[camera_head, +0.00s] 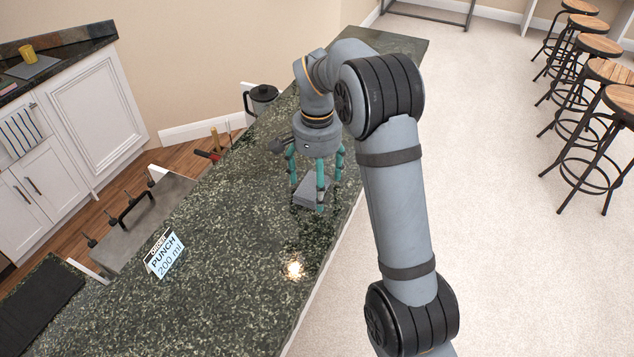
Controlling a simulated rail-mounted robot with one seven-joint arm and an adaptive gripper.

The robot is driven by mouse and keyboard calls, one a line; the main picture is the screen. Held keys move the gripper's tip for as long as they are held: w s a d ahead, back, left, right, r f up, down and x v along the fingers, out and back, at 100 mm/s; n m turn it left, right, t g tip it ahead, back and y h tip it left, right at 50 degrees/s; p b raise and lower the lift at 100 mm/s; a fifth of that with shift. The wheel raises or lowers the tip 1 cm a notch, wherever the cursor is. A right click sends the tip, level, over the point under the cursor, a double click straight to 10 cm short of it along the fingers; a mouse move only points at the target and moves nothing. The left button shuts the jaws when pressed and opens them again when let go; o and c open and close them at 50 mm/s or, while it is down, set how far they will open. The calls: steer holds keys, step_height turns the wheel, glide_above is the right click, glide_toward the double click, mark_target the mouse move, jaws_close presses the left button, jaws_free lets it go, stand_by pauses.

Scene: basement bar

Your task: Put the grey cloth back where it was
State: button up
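A grey folded cloth (308,192) is at the far part of the dark granite counter (225,235), near its right edge. My gripper (318,192) points down over it, with teal fingers around it. One finger stands in front of the cloth and partly hides it; others are behind it to the left and right. The fingers look spread, but I cannot tell whether they press on the cloth. I also cannot tell whether the cloth rests on the counter or is slightly above it.
A punch order sign (164,254) stands at the counter's left edge. A dark jug (262,99) and a bottle-like item with a red part (210,155) are beyond that edge. A black mat (40,308) lies at lower left. The counter's near middle is clear. Stools (598,47) stand far right.

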steer(key=shift+r, duration=0.1)
step_height(320, 180, up, 12)
steer(key=p, duration=0.1)
steer(key=shift+p, duration=0.4)
steer(key=shift+r, duration=0.1)
